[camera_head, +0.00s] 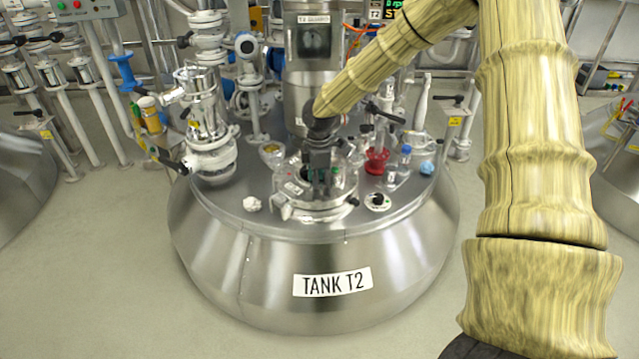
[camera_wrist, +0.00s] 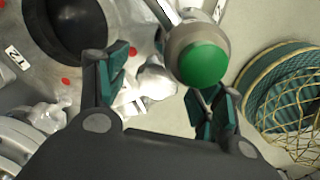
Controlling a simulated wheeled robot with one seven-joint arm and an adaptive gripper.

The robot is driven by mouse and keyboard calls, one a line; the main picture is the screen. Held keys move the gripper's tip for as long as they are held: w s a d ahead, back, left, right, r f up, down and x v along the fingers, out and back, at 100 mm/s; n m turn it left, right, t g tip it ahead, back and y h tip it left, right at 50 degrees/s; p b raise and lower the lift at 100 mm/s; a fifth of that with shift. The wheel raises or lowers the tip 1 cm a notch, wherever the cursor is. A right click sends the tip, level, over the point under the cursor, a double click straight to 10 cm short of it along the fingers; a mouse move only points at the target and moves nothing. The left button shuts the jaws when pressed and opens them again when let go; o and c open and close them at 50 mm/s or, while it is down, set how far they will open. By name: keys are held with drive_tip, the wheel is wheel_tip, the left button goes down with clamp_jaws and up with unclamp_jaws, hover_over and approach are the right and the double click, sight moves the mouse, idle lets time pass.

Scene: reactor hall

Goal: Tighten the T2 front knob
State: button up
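Tank T2 (camera_head: 333,284) is a wide steel vessel with its name label on the front and a round hatch (camera_head: 318,208) on top. My gripper (camera_head: 320,192) points down over the hatch, and its fingers hide part of it. In the wrist view my gripper (camera_wrist: 160,85) is open, its two teal-padded fingers apart with nothing held between them. A knob with a green round end and grey collar (camera_wrist: 203,63) shows close to the right finger's tip. I cannot tell whether they touch. In the head view I cannot make this knob out clearly.
On the tank top stand a steel valve assembly (camera_head: 207,125) at left, a red fitting (camera_head: 376,161), a white lump (camera_head: 252,204) and a blue lump (camera_head: 427,168). A tall steel column (camera_head: 313,75) rises behind the hatch. The floor in front is clear.

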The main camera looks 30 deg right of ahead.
drive_tip(key=c, duration=1)
drive_tip(key=p, duration=0.2)
drive_tip(key=shift+r+m+p, duration=0.3)
drive_tip(key=shift+p, duration=0.05)
drive_tip(key=shift+m+p, duration=0.3)
drive_tip(key=shift+p, duration=0.45)
drive_tip(key=shift+f+p, duration=0.25)
drive_tip(key=shift+p, duration=0.2)
drive_tip(key=o, duration=1)
drive_tip(key=shift+o, duration=0.2)
drive_tip(key=shift+r, duration=0.1)
